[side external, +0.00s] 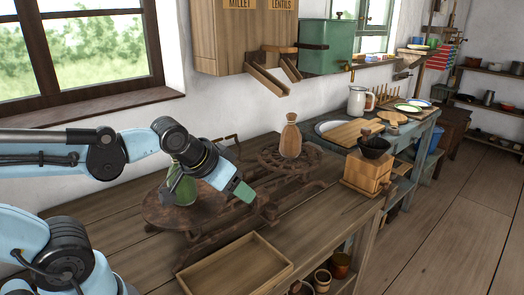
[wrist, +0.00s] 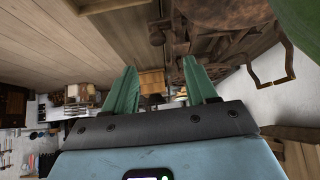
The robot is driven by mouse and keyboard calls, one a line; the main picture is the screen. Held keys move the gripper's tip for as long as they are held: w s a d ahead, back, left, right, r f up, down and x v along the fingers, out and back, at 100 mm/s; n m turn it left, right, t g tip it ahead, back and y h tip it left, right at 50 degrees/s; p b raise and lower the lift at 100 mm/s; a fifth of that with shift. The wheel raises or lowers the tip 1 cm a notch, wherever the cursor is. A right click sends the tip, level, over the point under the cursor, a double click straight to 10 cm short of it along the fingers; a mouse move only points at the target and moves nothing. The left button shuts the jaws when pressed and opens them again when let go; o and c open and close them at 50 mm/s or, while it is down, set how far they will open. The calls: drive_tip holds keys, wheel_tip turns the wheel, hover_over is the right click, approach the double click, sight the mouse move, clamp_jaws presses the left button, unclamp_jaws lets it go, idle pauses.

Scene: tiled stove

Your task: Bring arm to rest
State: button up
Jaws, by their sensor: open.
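My gripper (side external: 243,193) is in the air above the wooden table, beside the rusty balance scale (side external: 200,228). In the wrist view its two green fingers (wrist: 160,84) stand wide apart with nothing between them. My arm reaches in from the left, with its wrist bent down to the right. A green container (side external: 182,186) stands on the scale's left pan, partly hidden behind my wrist. A tan stoppered bottle-shaped object (side external: 290,140) stands at the scale's right end. The gripper appears apart from both objects.
A shallow wooden tray (side external: 236,268) lies at the table's front edge. A wooden grinder (side external: 368,171) stands at the right end. A wall cabinet (side external: 232,38) and a green box (side external: 326,46) hang above. A window (side external: 78,45) is behind my arm. Open floor lies right.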

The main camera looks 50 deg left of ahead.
drive_tip(key=shift+s+d+f+m+g+h, duration=0.2)
drive_tip(key=shift+s+d+f, duration=0.2)
drive_tip(key=shift+s, duration=0.2)
drive_tip(key=shift+s+d+f+m+g+h, duration=0.2)
drive_tip(key=shift+s+d+f, duration=0.15)
drive_tip(key=shift+s, duration=0.2)
drive_tip(key=shift+o, duration=0.3)
drive_tip(key=shift+r, duration=0.1)
